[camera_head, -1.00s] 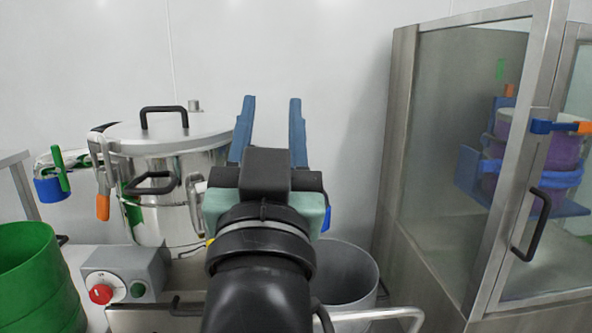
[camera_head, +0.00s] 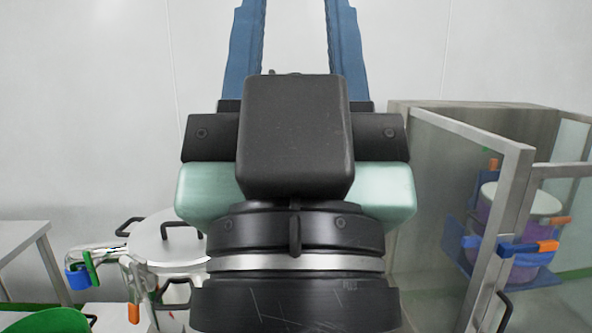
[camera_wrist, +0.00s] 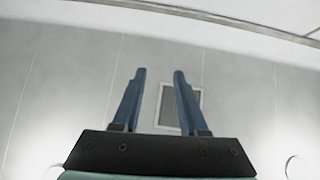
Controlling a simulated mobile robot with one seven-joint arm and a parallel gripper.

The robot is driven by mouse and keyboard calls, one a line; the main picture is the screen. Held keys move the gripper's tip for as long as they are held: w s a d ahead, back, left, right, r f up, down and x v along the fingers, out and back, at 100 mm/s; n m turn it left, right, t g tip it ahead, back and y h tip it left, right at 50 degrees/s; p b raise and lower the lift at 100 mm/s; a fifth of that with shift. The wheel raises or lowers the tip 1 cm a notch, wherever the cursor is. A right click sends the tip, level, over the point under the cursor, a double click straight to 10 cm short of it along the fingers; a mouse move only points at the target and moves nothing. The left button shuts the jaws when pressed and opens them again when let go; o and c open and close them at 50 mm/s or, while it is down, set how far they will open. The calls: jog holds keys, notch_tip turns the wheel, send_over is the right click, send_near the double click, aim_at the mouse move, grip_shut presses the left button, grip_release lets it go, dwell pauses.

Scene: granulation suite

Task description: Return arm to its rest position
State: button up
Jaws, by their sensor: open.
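My gripper (camera_head: 295,8) is raised high in front of the white wall, its two blue fingers pointing up and spread apart with nothing between them. The fingertips run to the top edge of the head view. In the wrist view my gripper (camera_wrist: 159,72) is open and empty, facing a pale wall with a grey rectangular panel (camera_wrist: 172,106). My wrist and arm fill the middle of the head view and hide what lies behind them.
A steel vessel with a lid (camera_head: 168,240) stands at lower left, partly hidden by my arm. A steel table (camera_head: 22,236) is at far left, and a green container (camera_head: 48,322) at the bottom left. A glass-sided cabinet (camera_head: 460,190) at right holds a purple drum (camera_head: 512,235).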

notch_tip(320, 180, up, 14)
jog(key=p, duration=1.1)
jog(key=shift+f, duration=0.2)
